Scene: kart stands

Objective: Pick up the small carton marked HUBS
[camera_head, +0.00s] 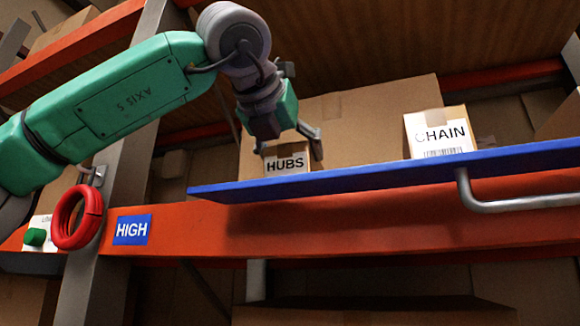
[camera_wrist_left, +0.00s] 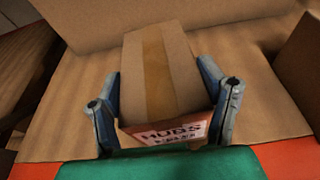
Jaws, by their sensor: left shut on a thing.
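The small carton marked HUBS (camera_head: 287,162) stands on the blue shelf board (camera_head: 400,177) near its left end. In the left wrist view the carton (camera_wrist_left: 165,75) shows its taped top, with the HUBS label at the bottom edge. My left gripper (camera_head: 288,143) is over it from above, and its fingers (camera_wrist_left: 165,105) are shut on the carton's two sides. I cannot see a gap between the carton and the board. My right gripper is in neither view.
A carton marked CHAIN (camera_head: 438,135) stands to the right on the same board. A large brown box (camera_head: 375,115) is close behind both. A grey handle (camera_head: 510,203) juts out below the board. A red ring (camera_head: 77,218) hangs on the upright, left of the HIGH sign (camera_head: 132,230).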

